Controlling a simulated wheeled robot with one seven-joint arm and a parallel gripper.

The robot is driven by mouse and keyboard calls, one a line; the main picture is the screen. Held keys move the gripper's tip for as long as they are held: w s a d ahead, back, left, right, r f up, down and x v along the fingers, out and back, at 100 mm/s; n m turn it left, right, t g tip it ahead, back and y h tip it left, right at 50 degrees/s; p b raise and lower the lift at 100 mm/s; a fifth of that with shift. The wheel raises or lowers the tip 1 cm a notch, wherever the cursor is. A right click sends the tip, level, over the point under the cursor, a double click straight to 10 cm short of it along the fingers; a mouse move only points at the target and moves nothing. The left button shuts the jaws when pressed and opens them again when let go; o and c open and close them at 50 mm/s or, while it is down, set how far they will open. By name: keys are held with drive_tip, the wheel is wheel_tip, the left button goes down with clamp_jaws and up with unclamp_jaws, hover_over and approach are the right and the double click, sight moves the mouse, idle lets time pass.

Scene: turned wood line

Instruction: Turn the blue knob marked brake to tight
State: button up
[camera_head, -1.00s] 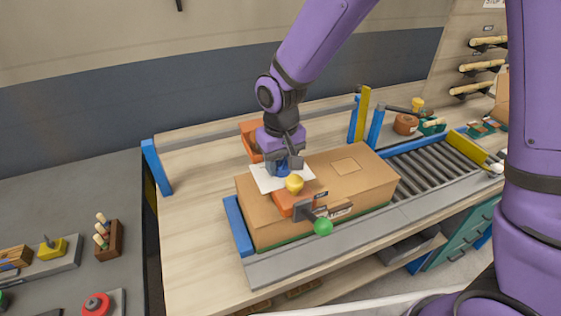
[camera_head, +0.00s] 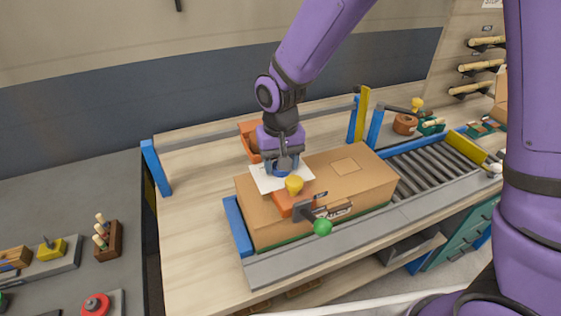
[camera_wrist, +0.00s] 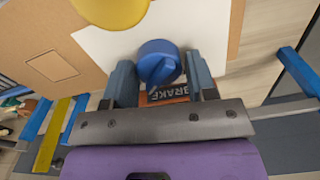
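The blue brake knob (camera_wrist: 158,60) sits on a white plate (camera_wrist: 110,42) on top of a brown box-shaped housing (camera_head: 350,190). An orange label reading BRAKE (camera_wrist: 178,92) shows beside it, partly covered by my gripper. My gripper (camera_wrist: 162,68) points down over the knob, one finger on each side of it. A thin gap shows at the right finger; the left finger looks very close to the knob or touching. In the head view my gripper (camera_head: 283,168) hides most of the knob. The knob's setting and any tight mark cannot be read.
A yellow knob (camera_head: 294,185) on an orange block and a green ball handle (camera_head: 322,227) stand close in front. An orange bin (camera_head: 247,128) is behind. A roller conveyor (camera_head: 430,170) with blue and yellow posts lies to the right.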

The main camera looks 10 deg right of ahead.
wheel_tip(320, 180, up, 11)
idle(0.8)
drive_tip(key=shift+f, duration=0.1)
drive_tip(key=s+d+r+m+t, duration=0.1)
drive_tip(key=s+d+r, duration=0.2)
drive_tip(key=d+r, duration=0.3)
drive_tip(key=s+d+r+t, duration=0.1)
drive_tip(key=s+d+r, duration=0.25)
drive_tip(key=d, duration=0.45)
drive_tip(key=s+d+r+t, duration=0.3)
drive_tip(key=s+d+r, duration=0.1)
drive_tip(key=s+d, duration=0.6)
drive_tip(key=s, duration=0.2)
drive_tip(key=shift+s+d+m, duration=0.3)
drive_tip(key=shift+m, duration=0.1)
